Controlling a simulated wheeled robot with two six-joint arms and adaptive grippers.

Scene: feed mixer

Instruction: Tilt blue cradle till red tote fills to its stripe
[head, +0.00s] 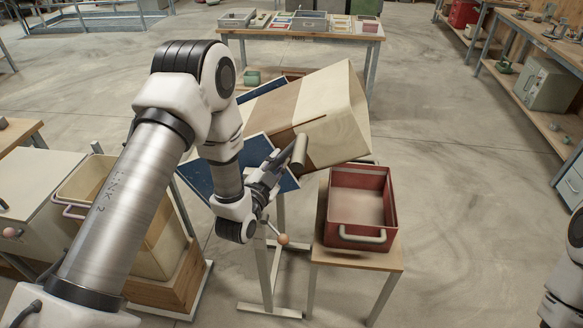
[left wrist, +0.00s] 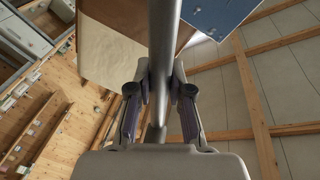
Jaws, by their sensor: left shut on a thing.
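The blue cradle (head: 203,178) stands on a grey stand and carries a large cream container with a brown band (head: 330,112). It is tilted, with the cream end up and to the right, behind the red tote. My left gripper (head: 277,170) is shut on a grey bar handle (head: 298,150) at the cradle's near side; the bar also runs between its fingers in the left wrist view (left wrist: 161,75). The red tote (head: 344,206) stands upright on a small wooden table. Its inside looks pale beige at the bottom; I cannot tell whether that is feed. I cannot make out its stripe.
The small table (head: 330,256) holds the tote right of the stand. An orange knob (head: 283,239) sticks out from the stand. Cream bins (head: 160,245) stand at the left. A bench with trays (head: 300,28) is behind.

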